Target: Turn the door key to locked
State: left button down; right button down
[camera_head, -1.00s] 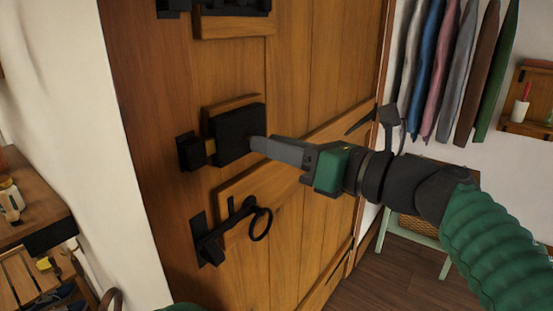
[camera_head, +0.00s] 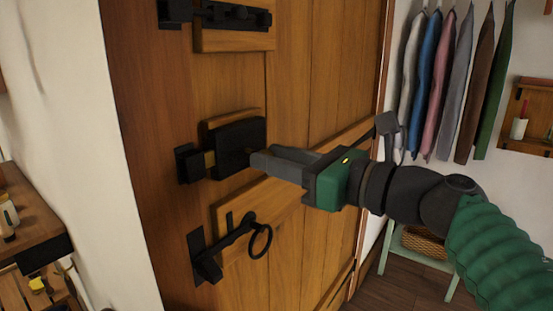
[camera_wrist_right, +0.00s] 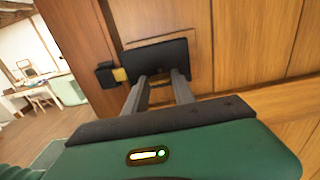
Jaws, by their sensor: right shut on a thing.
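The black lock box (camera_head: 238,138) is mounted on the wooden door (camera_head: 290,70), and it also shows in the wrist view (camera_wrist_right: 155,57). A brass piece (camera_head: 210,160) shows between the box and the black keeper (camera_head: 189,164) at its left. My right gripper (camera_head: 256,162) reaches in from the right with its fingertips at the lower right face of the lock box. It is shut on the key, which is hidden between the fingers. In the wrist view, the two fingers (camera_wrist_right: 160,82) meet the box's lower edge. My left gripper is out of view.
A black latch with a ring handle (camera_head: 260,241) sits below the lock. A black bolt (camera_head: 232,15) is above. A wooden shelf (camera_head: 30,215) stands at the left. Clothes (camera_head: 450,80) hang at the right, above a green stool (camera_head: 420,262).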

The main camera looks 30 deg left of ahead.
jog(key=c, duration=1.3)
grip_release()
jog(key=shift+f, duration=0.3)
jog(key=shift+o, duration=1.3)
jog(key=shift+w+a+r, duration=0.1)
jog(key=shift+a, duration=0.05)
jog(key=shift+r, duration=0.1)
jog(key=s+d, duration=0.1)
jog(key=d, duration=1.6)
jog(key=shift+s+a, duration=0.1)
